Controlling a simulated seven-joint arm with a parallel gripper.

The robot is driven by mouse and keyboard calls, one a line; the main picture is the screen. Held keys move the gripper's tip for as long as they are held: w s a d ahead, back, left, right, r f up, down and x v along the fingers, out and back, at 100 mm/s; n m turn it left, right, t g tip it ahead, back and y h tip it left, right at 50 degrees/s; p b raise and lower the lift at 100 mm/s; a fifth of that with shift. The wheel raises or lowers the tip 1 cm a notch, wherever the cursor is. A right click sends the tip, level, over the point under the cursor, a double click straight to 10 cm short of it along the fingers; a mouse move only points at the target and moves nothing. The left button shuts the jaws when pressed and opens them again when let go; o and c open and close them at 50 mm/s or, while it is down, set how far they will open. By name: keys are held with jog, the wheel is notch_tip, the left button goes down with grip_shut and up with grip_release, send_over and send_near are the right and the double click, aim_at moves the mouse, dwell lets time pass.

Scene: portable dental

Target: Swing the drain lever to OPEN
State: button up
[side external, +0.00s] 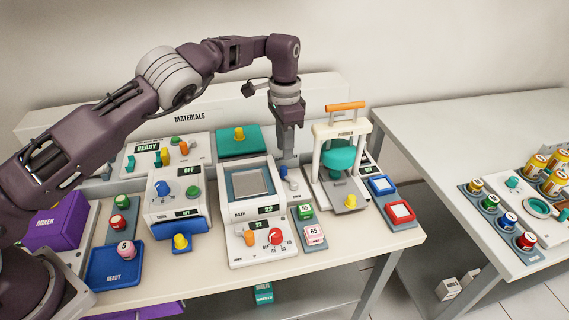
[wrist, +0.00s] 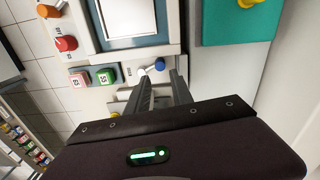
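The drain lever (side external: 284,172) seems to be the small lever with a blue ball end, on the right side of the white bath unit (side external: 233,207). In the wrist view the blue ball (wrist: 160,64) shows on a pale panel, with a white stem running left from it. My gripper (side external: 288,160) points down just above and behind the lever. In the wrist view its two fingers (wrist: 162,77) are apart with nothing between them, and the blue ball lies just beyond the tips. I cannot tell whether a finger touches it. Any lever lettering is too small to read.
A white press with an orange handle (side external: 346,106) stands close to the right of my gripper. A teal block with a yellow knob (side external: 239,135) is behind. Green and pink blocks (side external: 314,234) sit in front of the lever. A second table (side external: 440,130) is at the right.

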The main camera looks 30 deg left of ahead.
aim_at(284, 167)
notch_tip(284, 167, down, 6)
jog(key=shift+f, duration=0.25)
jog(key=shift+c, duration=0.5)
grip_shut()
jog(key=shift+w+d+r+m, duration=0.15)
jog(key=shift+w+m, duration=0.1)
jog(key=shift+m, duration=0.5)
jog(key=shift+w+d+f+m, duration=0.1)
jog(key=shift+w+d+m, duration=0.1)
jog(key=shift+m, duration=0.55)
jog(key=shift+o, duration=0.5)
grip_release()
jog(key=shift+a, duration=0.1)
